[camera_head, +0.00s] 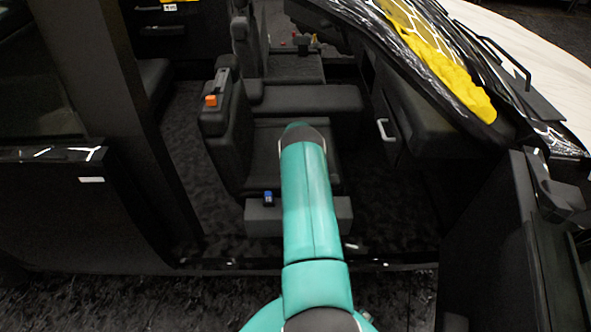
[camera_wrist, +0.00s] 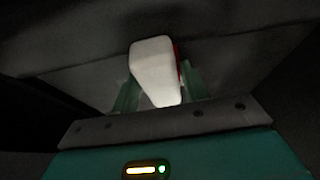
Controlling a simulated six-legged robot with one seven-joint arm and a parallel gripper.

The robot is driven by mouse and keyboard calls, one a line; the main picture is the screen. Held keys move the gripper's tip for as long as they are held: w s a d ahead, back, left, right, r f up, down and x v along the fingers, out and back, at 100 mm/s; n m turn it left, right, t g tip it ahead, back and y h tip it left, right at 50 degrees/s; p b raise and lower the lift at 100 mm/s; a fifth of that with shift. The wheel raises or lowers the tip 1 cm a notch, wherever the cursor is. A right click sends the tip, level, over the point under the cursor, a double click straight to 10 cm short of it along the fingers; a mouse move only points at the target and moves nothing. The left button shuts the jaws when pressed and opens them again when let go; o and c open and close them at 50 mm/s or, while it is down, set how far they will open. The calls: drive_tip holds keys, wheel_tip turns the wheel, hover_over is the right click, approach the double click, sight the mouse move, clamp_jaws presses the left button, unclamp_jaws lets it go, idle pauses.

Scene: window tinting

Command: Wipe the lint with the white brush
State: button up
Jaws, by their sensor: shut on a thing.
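In the wrist view, my gripper (camera_wrist: 158,88) is shut on the white brush (camera_wrist: 154,66). The brush shows as a pale, rounded block between the two teal fingers, with a thin red edge on its right side. A dark grey surface lies behind it; I cannot tell whether the brush touches it. In the head view, my teal arm reaches into the car over the front seat (camera_head: 265,137), and the gripper and brush are hidden. I cannot make out any lint in either view.
The dark door pillar (camera_head: 110,100) stands at the left and the open door (camera_head: 500,250) at the right. A yellow cloth (camera_head: 440,65) lies on the windshield area. An orange item (camera_head: 211,100) sits on the seat top. A small blue item (camera_head: 268,198) is beside my arm.

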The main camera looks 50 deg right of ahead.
drive_tip(key=shift+w+d+f, duration=0.15)
drive_tip(key=shift+w+d, duration=0.95)
drive_tip(key=shift+d, duration=0.15)
drive_tip(key=shift+w+a, duration=0.55)
drive_tip(key=shift+w, duration=0.15)
drive_tip(key=shift+s+a, duration=1.3)
drive_tip(key=shift+a, duration=0.1)
drive_tip(key=shift+s+a+f, duration=0.1)
drive_tip(key=shift+s+a, duration=1.45)
drive_tip(key=shift+a, duration=0.25)
drive_tip(key=s+a, duration=0.2)
drive_tip(key=shift+s+a, duration=0.2)
drive_tip(key=shift+a, duration=0.15)
wheel_tip(320, 180, up, 4)
drive_tip(key=shift+w+d+f, duration=0.1)
drive_tip(key=shift+f, duration=0.15)
drive_tip(key=shift+r, duration=1.45)
